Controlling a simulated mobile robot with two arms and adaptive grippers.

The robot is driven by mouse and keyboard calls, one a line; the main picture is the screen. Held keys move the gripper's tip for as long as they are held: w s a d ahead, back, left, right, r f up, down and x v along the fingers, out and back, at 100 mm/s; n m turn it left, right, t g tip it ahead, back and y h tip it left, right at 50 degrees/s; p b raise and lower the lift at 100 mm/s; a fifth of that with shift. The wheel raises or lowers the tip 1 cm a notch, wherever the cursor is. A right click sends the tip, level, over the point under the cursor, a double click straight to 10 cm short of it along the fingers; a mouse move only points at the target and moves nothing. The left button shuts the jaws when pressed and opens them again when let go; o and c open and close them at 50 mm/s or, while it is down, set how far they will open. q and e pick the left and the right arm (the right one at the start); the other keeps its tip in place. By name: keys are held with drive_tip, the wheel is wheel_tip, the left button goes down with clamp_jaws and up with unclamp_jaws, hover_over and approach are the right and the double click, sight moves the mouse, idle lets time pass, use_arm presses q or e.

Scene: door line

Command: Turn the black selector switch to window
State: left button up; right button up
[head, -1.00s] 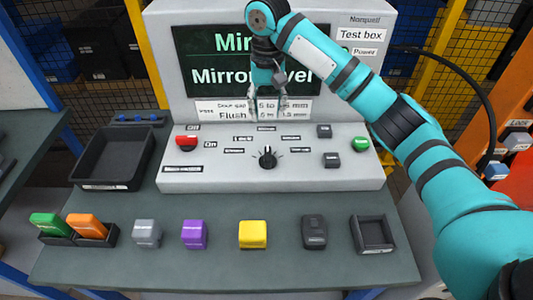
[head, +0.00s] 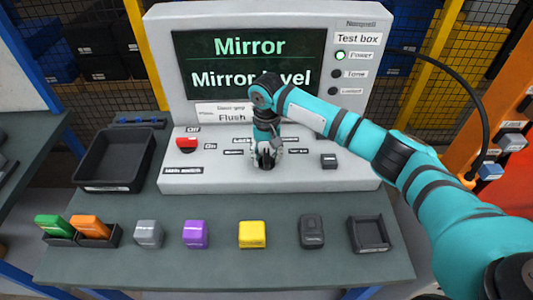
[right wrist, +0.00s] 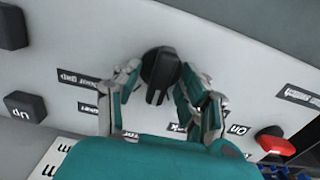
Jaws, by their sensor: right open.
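The black selector switch (right wrist: 160,72) shows in the right wrist view as a round knob with a raised bar, on the light grey panel (head: 340,181). My right gripper (right wrist: 160,84) is open, with one finger on each side of the knob; I cannot tell whether either finger touches it. In the head view the right gripper (head: 267,158) is over the middle of the panel and mostly hides the switch. Small labels stand around the knob, partly covered by the fingers. The screen (head: 250,65) reads "Mirror" and "Mirror level". My left gripper is not in view.
A red switch (head: 186,145) is left on the panel and a black button (head: 329,161) is right. On the table in front are grey (head: 148,233), purple (head: 195,233), yellow (head: 252,234) and black (head: 312,231) blocks. An empty black tray (head: 113,158) stands left.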

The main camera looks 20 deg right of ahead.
clamp_jaws()
idle(0.3)
drive_tip(key=shift+r+n+p, duration=0.25)
drive_tip(key=shift+n+p, duration=0.55)
drive_tip(key=shift+p, duration=0.4)
drive_tip(key=n+p, duration=0.5)
drive_tip(key=n, duration=0.2)
drive_tip(key=shift+f, duration=0.1)
drive_tip(key=shift+a+n+p, duration=0.1)
drive_tip(key=shift+n+p, duration=0.5)
drive_tip(key=shift+n, duration=1)
drive_tip(key=shift+f, duration=0.1)
